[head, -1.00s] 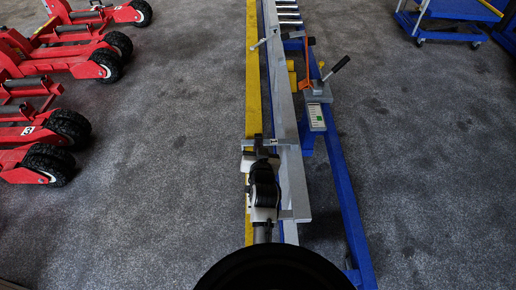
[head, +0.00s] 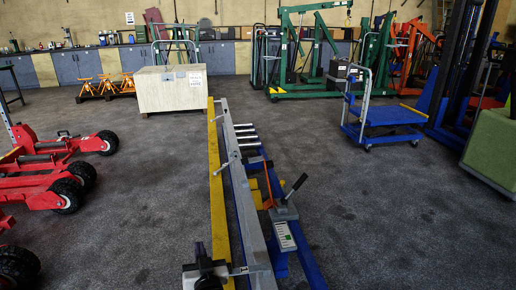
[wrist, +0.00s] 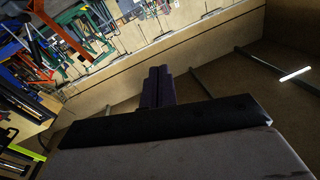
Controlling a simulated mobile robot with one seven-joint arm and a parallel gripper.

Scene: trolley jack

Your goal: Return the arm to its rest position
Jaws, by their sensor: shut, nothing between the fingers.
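My gripper (wrist: 157,87) shows in the wrist view with its two dark fingers together and nothing between them. In the head view the end of my arm, with the gripper (head: 200,250), shows at the bottom edge, over the near end of the long yellow and grey rails. The trolley jack (head: 284,212) appears to be the blue and grey unit with a black-knobbed lever, right of the rails. My gripper is apart from its lever, to the lower left. Most of my arm is below the head picture.
Red wheeled jacks (head: 60,190) stand at left. A pale crate (head: 170,88) stands beyond the rails. Floor is bare between rails and trolley.

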